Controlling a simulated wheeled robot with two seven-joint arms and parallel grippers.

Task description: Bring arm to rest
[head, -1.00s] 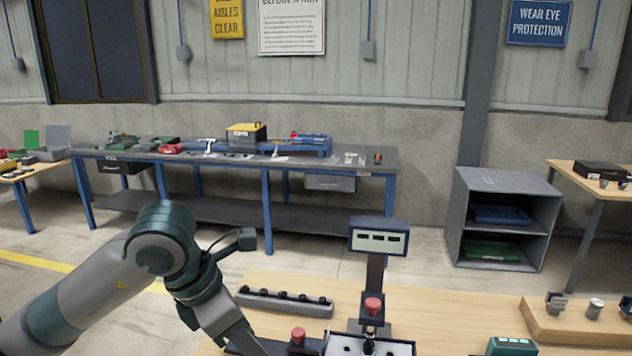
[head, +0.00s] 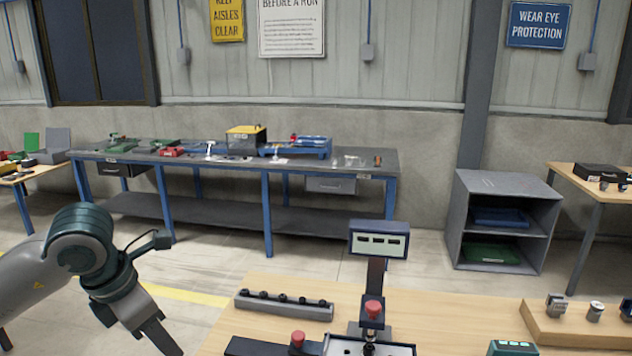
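My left arm comes in from the left in the head view. Its gripper (head: 165,340) points down at the bottom edge, left of the wooden table (head: 260,290). The fingertips are cut off or too small to read, so I cannot tell whether it is open or shut. My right gripper is not in view.
On the table are a grey rail with several black knobs (head: 284,305), a display on a post (head: 379,240), red buttons (head: 373,309) and a green-topped device (head: 511,347). A wooden riser (head: 575,325) stands right. Open floor lies left of the table.

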